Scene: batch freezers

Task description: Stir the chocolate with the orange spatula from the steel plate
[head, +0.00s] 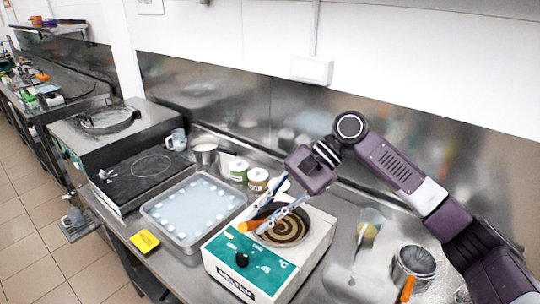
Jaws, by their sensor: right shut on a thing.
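My right gripper (268,222) is shut on the orange spatula (250,226) above the melter's round pot. The fingers partly hide the spatula, and I cannot tell whether it touches the chocolate. The chocolate (288,231) shows as brown and cream rings in the pot of the white melter (262,268) with a green front panel. A steel plate (345,272) appears to lie right of the melter. My left gripper is not in view.
A steel tray of pale blue liquid with white pieces (165,207) stands left of the melter. Two labelled tubs (257,180) stand behind. At right are a steel cup (413,262) and another orange handle (407,289). A yellow card (145,241) lies near the front edge.

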